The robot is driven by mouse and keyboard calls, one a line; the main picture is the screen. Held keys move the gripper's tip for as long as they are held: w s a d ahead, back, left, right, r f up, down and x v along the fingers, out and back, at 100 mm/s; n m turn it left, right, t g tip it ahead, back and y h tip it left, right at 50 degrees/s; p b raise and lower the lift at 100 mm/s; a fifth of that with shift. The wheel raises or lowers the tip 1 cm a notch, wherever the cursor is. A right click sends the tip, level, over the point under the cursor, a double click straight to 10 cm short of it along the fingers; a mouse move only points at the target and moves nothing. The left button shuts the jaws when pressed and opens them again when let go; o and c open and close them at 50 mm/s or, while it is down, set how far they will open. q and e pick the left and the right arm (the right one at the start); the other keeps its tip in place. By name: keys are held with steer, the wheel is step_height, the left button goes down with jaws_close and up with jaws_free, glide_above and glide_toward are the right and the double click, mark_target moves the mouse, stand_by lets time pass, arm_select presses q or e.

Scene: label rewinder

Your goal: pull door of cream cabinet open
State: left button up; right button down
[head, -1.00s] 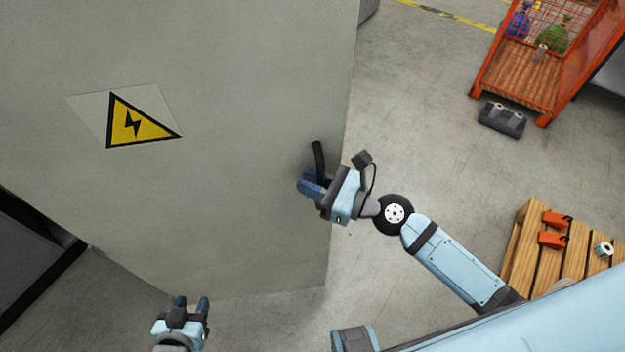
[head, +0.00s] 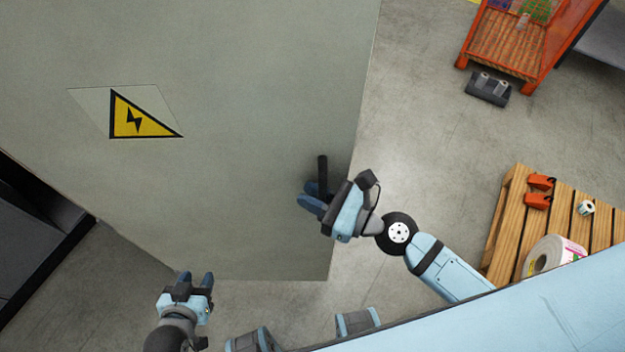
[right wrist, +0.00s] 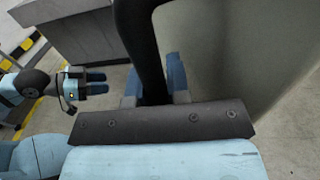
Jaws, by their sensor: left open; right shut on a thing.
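The cabinet door (head: 230,60) is a large grey-cream panel with a yellow lightning warning sign (head: 140,117). A black handle (head: 322,172) stands near its right edge. My right gripper (head: 314,200) is at the handle. In the right wrist view the black handle (right wrist: 140,40) runs between the fingers of my right gripper (right wrist: 153,85), which is shut on it. My left gripper (head: 197,282) is open and empty, below the door's lower edge in the head view. It also shows at the left of the right wrist view (right wrist: 95,83). The cabinet's inside is not clearly visible.
A wooden pallet (head: 507,215) with orange items (head: 540,190) and a large label roll (head: 552,258) lies at the right. An orange mesh cage (head: 505,50) stands at the top right, with a dark block (head: 488,88) before it. Floor between door and pallet is clear.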

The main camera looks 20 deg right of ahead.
steer(key=c, duration=1.4)
jaws_free()
steer(key=shift+s, duration=0.1)
steer(key=shift+d, duration=0.1)
steer(key=shift+b+v, duration=3.95)
steer(key=shift+v, duration=2.95)
